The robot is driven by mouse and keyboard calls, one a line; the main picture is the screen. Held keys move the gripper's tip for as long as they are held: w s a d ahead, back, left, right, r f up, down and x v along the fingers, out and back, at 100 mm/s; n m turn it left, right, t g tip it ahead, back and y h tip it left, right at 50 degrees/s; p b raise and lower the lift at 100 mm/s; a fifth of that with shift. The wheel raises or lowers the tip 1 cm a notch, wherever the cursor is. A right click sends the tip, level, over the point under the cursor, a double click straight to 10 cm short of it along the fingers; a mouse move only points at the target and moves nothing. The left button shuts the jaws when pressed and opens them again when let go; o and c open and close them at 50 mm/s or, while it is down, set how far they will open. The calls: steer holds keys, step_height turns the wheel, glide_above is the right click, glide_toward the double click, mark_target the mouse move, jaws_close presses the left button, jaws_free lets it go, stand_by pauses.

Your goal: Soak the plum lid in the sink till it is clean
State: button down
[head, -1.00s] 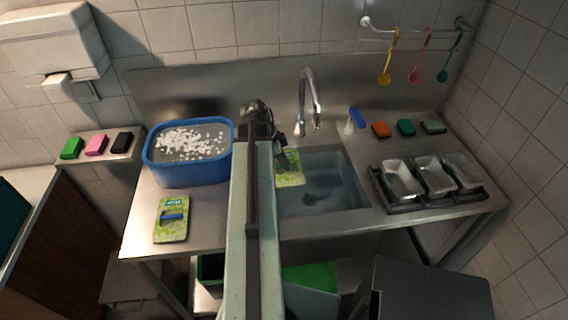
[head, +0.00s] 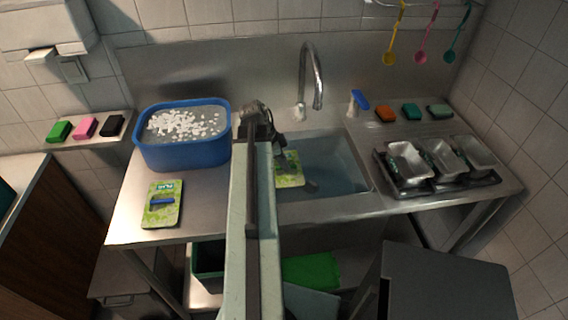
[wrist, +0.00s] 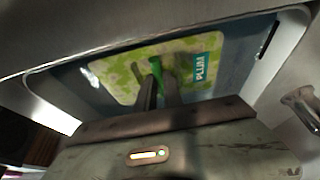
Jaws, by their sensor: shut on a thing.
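The plum lid (wrist: 185,55) is a green and cream patterned panel with a teal PLUM label and a green handle. My gripper (wrist: 163,78) is shut on that handle. In the head view the lid (head: 291,177) is within the left part of the sink (head: 345,165), partly hidden by my arm. The basin holds bluish water; I cannot tell how deep the lid sits in it. No dirt shows clearly on the visible part of the lid.
A similar lid (head: 172,190) with a blue handle lies on the left counter below a blue tub (head: 185,155) of white pieces. The faucet (head: 318,75) rises behind the sink. A dark rack (head: 450,188) with metal tins stands right. Sponges line the back.

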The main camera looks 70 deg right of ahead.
steer(key=shift+f+b, duration=3.65)
steer(key=shift+f, duration=0.35)
steer(key=c, duration=1.4)
jaws_free()
steer(key=shift+r, duration=0.1)
step_height(320, 180, up, 16)
steer(key=p, duration=1.6)
steer(key=shift+r, duration=0.1)
